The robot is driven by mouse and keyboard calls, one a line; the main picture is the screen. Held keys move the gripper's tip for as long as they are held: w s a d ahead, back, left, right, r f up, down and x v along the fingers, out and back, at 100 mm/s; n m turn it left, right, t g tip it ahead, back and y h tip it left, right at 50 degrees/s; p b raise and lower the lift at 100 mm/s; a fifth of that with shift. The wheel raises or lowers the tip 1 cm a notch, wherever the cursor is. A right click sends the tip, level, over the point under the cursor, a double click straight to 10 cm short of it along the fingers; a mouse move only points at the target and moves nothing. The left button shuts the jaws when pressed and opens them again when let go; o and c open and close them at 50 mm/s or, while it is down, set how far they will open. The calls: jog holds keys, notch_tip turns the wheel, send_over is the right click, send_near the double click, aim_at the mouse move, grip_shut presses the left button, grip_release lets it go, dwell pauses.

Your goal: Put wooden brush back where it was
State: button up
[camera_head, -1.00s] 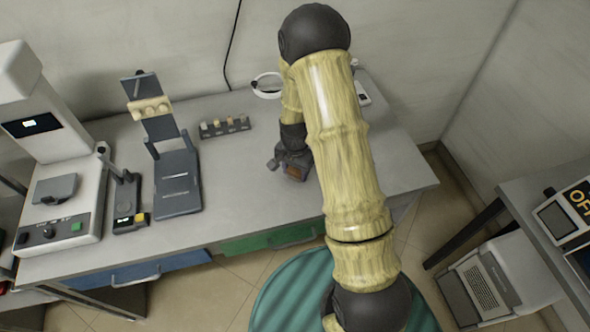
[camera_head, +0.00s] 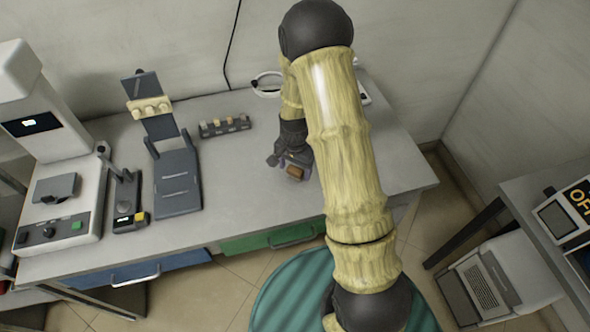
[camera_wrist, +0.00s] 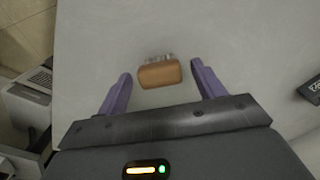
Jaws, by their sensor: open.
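The wooden brush (camera_wrist: 160,74) is a small brown block with pale bristles along one side. In the wrist view it lies on the grey table top between and a little beyond the fingertips of my gripper (camera_wrist: 159,78). The two purple fingers are spread and I see a gap on both sides of the brush. In the head view the brush (camera_head: 294,173) shows beside my gripper (camera_head: 285,163), partly hidden by it. My gripper is pointed down at the table and holds nothing.
A small rack (camera_head: 224,126) with several pieces stands left of my gripper. Further left are a dark tilted stand (camera_head: 177,183) and a white instrument (camera_head: 62,205).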

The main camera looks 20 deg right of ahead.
aim_at(295, 169)
notch_tip(295, 169, up, 11)
jog(key=shift+b, duration=0.35)
jog(key=shift+f, duration=0.1)
dwell(0.3)
jog(key=s+r+n+t, duration=0.1)
jog(key=s+r+n, duration=0.2)
jog(key=s, duration=0.4)
jog(key=s+r+n+t, duration=0.1)
jog(key=s+r+n, duration=0.3)
jog(key=s+n, duration=0.2)
jog(key=shift+s+r+t, duration=0.25)
jog(key=shift+s+t, duration=0.05)
jog(key=shift+s, duration=0.4)
